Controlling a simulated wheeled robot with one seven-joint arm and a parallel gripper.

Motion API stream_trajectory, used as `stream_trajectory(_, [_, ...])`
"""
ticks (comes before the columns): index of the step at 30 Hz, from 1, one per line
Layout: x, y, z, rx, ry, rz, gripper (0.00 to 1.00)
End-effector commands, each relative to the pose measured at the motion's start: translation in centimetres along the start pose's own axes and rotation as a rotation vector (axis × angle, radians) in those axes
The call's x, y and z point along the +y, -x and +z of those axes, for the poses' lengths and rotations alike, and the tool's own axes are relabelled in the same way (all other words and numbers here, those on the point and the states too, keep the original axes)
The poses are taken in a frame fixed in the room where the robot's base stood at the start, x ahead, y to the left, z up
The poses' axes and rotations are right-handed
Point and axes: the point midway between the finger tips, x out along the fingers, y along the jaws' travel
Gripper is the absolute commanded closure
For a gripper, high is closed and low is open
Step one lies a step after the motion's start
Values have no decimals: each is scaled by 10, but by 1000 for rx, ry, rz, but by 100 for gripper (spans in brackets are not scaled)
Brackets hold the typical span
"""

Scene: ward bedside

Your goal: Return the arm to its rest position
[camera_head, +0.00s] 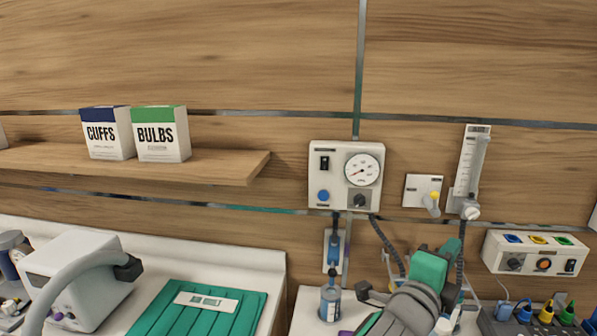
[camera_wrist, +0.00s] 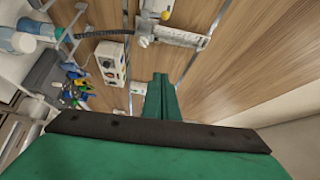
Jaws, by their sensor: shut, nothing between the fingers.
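My gripper (camera_wrist: 160,95) shows in the wrist view as two green fingers pressed together, with nothing between them. It points toward the wood-panelled wall and touches nothing that I can see. In the head view my arm rises from the bottom edge at the lower right. Its grey and green end part (camera_head: 430,268) stands in front of the wall, below the gauge panel, and hides part of the counter behind it.
A gauge panel (camera_head: 346,176), a flowmeter (camera_head: 470,170) and a switch box (camera_head: 536,253) are on the wall. A blue-labelled bottle (camera_head: 330,300) stands left of my arm. A shelf (camera_head: 220,165) holds two boxes.

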Motion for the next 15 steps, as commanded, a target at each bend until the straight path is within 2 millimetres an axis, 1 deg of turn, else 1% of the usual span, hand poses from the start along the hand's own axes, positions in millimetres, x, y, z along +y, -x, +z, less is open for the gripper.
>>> stream_trajectory(8, [11,3,6,-4,116,-36,100])
stream_trajectory(15, [28,9,14,-15,264,-84,100])
